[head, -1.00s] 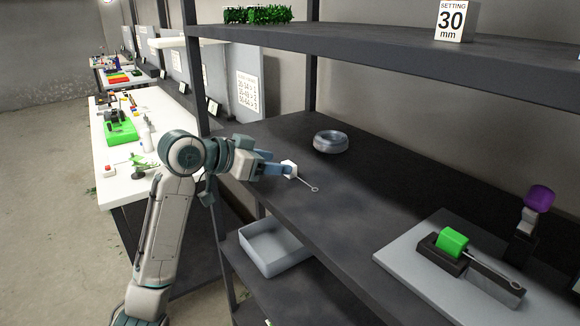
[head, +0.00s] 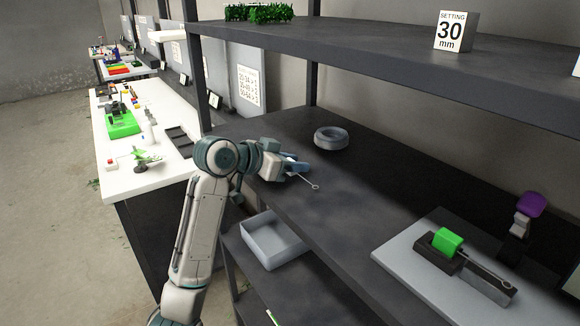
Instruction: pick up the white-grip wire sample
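The white-grip wire sample (head: 315,187) lies on the dark middle shelf, its thin wire and end loop pointing toward the lower right. Its white grip is mostly hidden behind my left gripper's fingers. My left gripper (head: 294,166) is right at the grip, its blue-grey fingers over or around it. Whether the fingers are closed on the grip or still apart is too small to tell. My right gripper is not in view.
A grey wire coil (head: 331,138) lies behind the gripper. A grey board (head: 400,261) at right carries a fixture with a green block (head: 447,241); a purple-topped object (head: 529,205) stands behind. A grey bin (head: 272,240) sits below. An upper shelf (head: 370,60) overhangs.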

